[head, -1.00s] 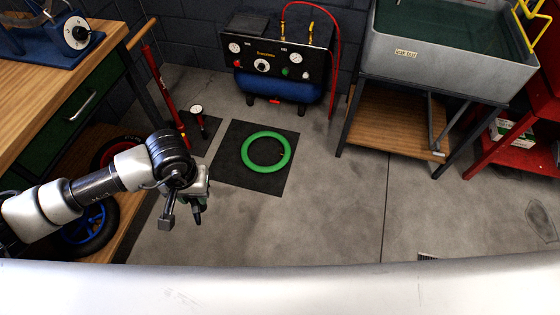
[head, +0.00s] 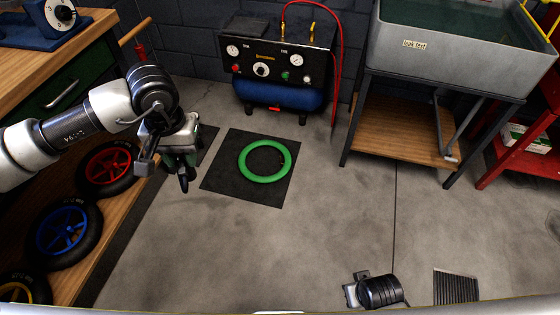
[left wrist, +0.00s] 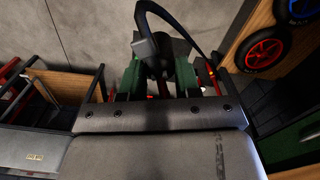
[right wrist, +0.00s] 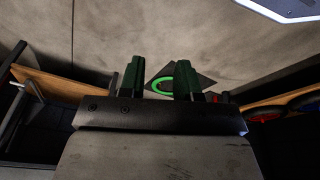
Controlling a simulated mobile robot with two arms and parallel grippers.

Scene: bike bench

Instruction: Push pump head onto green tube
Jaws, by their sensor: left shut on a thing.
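The green tube (head: 265,160) lies flat as a ring on a dark mat (head: 225,180) on the floor. A small dark spot at its right side may be its valve. My left gripper (head: 182,162) is left of the mat, apart from the tube, and shut on the pump head. The grey pump head (left wrist: 146,47) with its black hose (left wrist: 180,15) shows between the fingers in the left wrist view. In the head view, a black end hangs below the fingers. My right gripper (right wrist: 159,82) is open and empty; the tube shows beyond it in the right wrist view.
The pump's wooden handle (head: 135,31) shows behind my left arm, which hides most of the pump. A compressor (head: 275,65) stands behind the mat. Wheels (head: 108,168) sit on the left shelf. A grey sink (head: 455,45) stands right. The floor right of the mat is clear.

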